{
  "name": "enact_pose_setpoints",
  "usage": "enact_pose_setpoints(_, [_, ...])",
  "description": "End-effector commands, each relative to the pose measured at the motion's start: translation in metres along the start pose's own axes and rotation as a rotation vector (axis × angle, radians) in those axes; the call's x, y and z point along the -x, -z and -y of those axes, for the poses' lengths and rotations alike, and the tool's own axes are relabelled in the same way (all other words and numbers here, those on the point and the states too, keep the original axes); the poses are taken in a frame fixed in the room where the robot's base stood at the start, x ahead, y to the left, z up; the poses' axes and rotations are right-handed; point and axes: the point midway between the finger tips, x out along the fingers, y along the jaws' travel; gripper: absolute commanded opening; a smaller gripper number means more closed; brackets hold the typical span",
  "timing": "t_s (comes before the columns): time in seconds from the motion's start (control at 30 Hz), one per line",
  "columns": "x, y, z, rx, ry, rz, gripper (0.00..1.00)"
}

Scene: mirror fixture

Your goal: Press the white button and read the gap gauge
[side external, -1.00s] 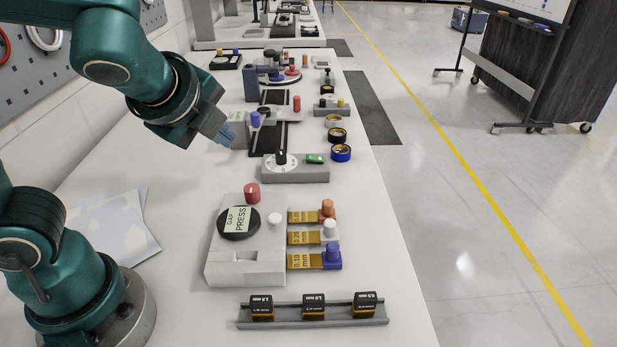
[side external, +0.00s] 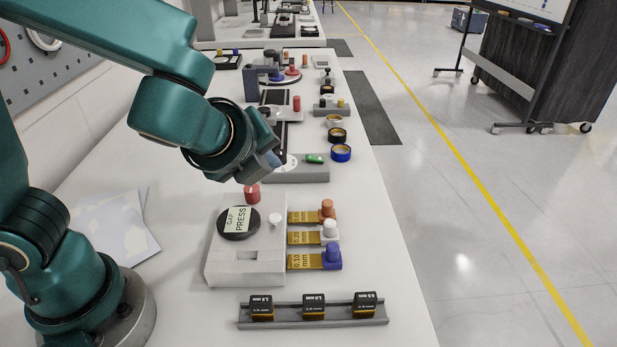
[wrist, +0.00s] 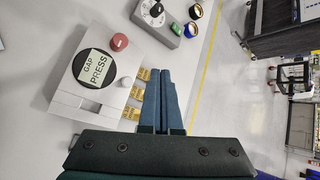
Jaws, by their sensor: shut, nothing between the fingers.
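The gap gauge (side external: 238,223) is a round black dial whose white face reads "GAP PRESS". It sits on a light grey block (side external: 235,268). The white button (side external: 275,219) stands on the block, right of the gauge; a red knob (side external: 252,193) stands at the block's back edge. In the wrist view the gauge (wrist: 95,68), white button (wrist: 125,81) and red knob (wrist: 119,42) lie left of my fingers. My gripper (side external: 274,165) is above and behind the block, apart from the button. Its fingers are together and empty in the wrist view (wrist: 166,73).
Three gold feeler tabs with orange, white and blue knobs (side external: 332,252) extend from the block's right side. A grey rail (side external: 340,313) with three black blocks lies in front. A grey dial box (side external: 310,172) and tape rolls (side external: 341,153) stand behind.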

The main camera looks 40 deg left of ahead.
Motion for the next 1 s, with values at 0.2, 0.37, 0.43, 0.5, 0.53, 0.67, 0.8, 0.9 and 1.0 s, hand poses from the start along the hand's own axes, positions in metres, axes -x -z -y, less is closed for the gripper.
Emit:
enact_pose_setpoints(0.2, [-0.021,0.016,-0.017,-0.008,-0.006,-0.001,0.00])
enact_pose_setpoints(0.37, [-0.035,0.027,-0.028,-0.008,-0.005,-0.003,0.00])
enact_pose_setpoints(0.43, [-0.041,0.031,-0.031,-0.007,-0.005,-0.001,0.00])
enact_pose_setpoints(0.5, [-0.045,0.034,-0.034,-0.005,-0.004,-0.001,0.00])
enact_pose_setpoints(0.53, [-0.047,0.035,-0.035,-0.005,-0.004,-0.001,0.00])
enact_pose_setpoints(0.67, [-0.051,0.038,-0.038,-0.003,-0.002,-0.002,0.00])
enact_pose_setpoints(0.8, [-0.053,0.039,-0.039,-0.001,-0.001,-0.003,0.00])
enact_pose_setpoints(0.9, [-0.053,0.039,-0.039,0.000,-0.001,-0.003,0.00])
enact_pose_setpoints(1.0, [-0.053,0.039,-0.039,0.000,-0.001,-0.003,0.00])
